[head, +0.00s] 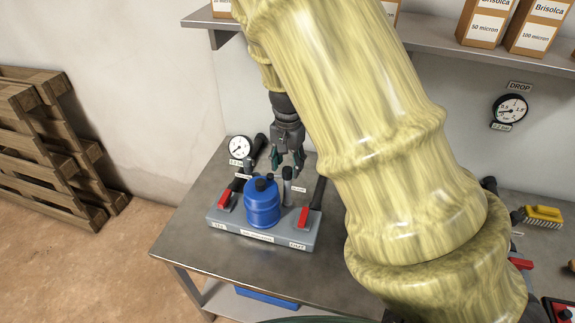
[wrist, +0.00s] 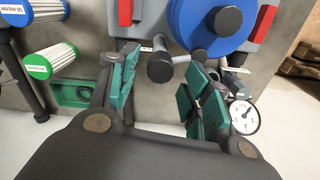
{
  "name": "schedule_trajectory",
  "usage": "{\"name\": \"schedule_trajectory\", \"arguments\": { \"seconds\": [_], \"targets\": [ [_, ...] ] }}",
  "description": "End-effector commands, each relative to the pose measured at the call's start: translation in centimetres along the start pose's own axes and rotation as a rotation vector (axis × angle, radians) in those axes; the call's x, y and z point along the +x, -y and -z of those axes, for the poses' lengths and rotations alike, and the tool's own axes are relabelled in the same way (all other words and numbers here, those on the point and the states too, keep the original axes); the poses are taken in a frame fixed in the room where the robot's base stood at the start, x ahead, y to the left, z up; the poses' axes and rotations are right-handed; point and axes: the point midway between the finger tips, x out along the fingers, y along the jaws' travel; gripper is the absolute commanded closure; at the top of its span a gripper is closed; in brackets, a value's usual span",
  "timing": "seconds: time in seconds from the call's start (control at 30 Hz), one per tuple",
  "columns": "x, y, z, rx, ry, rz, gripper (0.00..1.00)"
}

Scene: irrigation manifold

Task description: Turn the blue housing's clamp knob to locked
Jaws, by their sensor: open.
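The blue housing (head: 262,206) stands upright on a grey manifold block on the bench, and its black-capped top also shows in the wrist view (wrist: 201,38). A dark-topped upright post (head: 287,188) beside it, near a small label, appears to be the clamp knob; it also shows in the wrist view (wrist: 160,68). My gripper (head: 287,167) is open above the post, fingers pointing down. In the wrist view the post's top appears between the green-padded fingers with space on both sides. I cannot tell how deep the fingers reach or which way the knob is set.
Red valve handles (head: 304,218) (head: 223,200) flank the housing, and a gauge (head: 239,147) stands behind it. A shelf with boxes (head: 485,22) hangs above. The bench's front left is clear.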

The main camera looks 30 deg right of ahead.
Motion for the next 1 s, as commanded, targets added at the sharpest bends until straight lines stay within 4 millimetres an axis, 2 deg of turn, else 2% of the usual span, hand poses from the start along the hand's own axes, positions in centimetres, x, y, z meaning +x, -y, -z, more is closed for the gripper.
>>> {"name": "schedule_trajectory", "arguments": {
  "seconds": [0.2,0.53,0.57,0.8,1.0],
  "targets": [
    [1.4,0.0,-0.1,-0.001,0.0,0.0,0.51],
    [1.7,0.1,0.0,-0.001,-0.001,0.0,0.51],
    [1.7,0.1,0.0,0.0,-0.001,0.0,0.53],
    [1.7,0.1,0.0,0.0,-0.001,0.0,0.97],
    [1.6,0.1,0.0,-0.007,0.0,0.001,0.97]
  ]
}}
